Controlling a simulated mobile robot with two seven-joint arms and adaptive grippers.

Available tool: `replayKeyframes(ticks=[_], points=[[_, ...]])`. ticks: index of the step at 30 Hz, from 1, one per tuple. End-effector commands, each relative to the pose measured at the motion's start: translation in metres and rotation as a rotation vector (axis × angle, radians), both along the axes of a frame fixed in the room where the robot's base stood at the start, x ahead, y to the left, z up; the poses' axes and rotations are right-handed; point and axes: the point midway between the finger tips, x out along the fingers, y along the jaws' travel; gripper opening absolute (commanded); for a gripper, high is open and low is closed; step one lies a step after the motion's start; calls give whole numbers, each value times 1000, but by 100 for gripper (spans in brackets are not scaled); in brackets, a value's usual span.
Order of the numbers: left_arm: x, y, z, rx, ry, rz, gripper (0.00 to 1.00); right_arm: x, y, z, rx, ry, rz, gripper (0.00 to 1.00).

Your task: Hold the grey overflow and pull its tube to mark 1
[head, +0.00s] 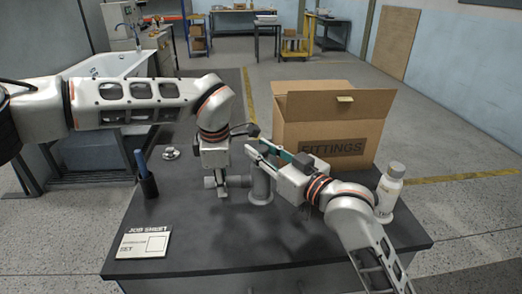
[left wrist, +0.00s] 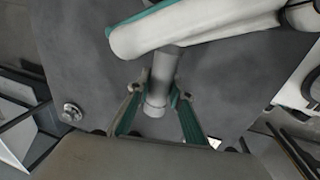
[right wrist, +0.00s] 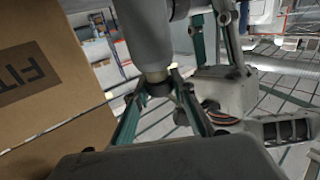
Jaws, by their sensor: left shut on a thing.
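The grey overflow (head: 261,187) stands upright on the dark bench, with a side stub (head: 210,182) pointing left. My left gripper (head: 222,192) points down and is shut on this overflow at the stub. The left wrist view shows the grey pipe (left wrist: 163,75) between its fingers. My right gripper (head: 252,150) reaches in from the right over the overflow's top, its fingers apart. In the right wrist view the tube's dark end (right wrist: 158,88) lies between the right fingertips, below the grey body (right wrist: 143,30). I cannot make out any mark on the tube.
An open FITTINGS carton (head: 330,125) stands behind my right gripper. A white bottle (head: 388,190) is at the bench's right. The front middle of the bench is clear.

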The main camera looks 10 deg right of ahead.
Motion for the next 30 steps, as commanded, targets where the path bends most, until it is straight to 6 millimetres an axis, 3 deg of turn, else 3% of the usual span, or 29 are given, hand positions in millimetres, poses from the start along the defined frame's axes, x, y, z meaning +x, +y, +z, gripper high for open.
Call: replayKeyframes(ticks=[8,15,16,18,30], points=[[0,0,0,0,-1,0,0,0,0,21,-1,-4,1,0],[0,0,0,0,0,0,0,0,0,21,1,-1,0,0],[0,0,0,0,0,0,0,0,0,21,1,-1,0,32],[0,0,0,0,0,0,0,0,0,21,1,-1,0,42],[0,0,0,0,-1,0,0,-4,-3,20,-1,-1,0,42]])
